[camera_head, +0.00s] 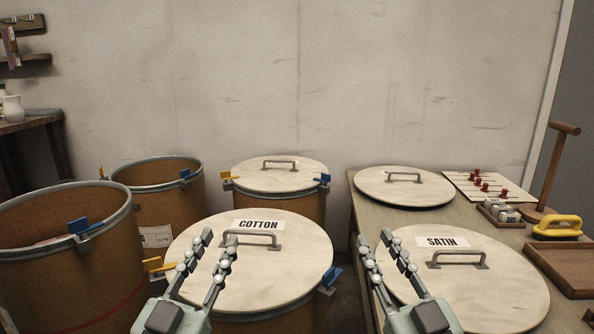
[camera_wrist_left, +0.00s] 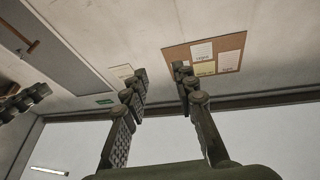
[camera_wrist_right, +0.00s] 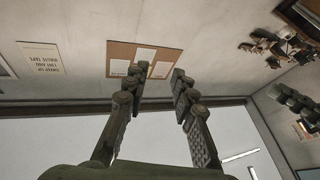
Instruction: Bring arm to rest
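My left gripper (camera_head: 218,240) is raised in front of the drum with the COTTON lid (camera_head: 285,278). Its fingers are apart with nothing between them. In the left wrist view the left gripper (camera_wrist_left: 160,85) also shows open and empty against the room. My right gripper (camera_head: 374,242) is raised at the left edge of the SATIN lid (camera_head: 505,290). Its fingers are apart and empty. I cannot tell the exact gap between either gripper and the lids.
Open drums (camera_head: 75,285) (camera_head: 160,175) stand at the left. Another lidded drum (camera_head: 280,178) stands at the back. The table (camera_head: 465,222) holds a plain lid (camera_head: 404,190), a pegged board (camera_head: 490,183), a yellow-handled tool (camera_head: 557,226), a wooden tray (camera_head: 568,268) and a wooden stand (camera_head: 552,170).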

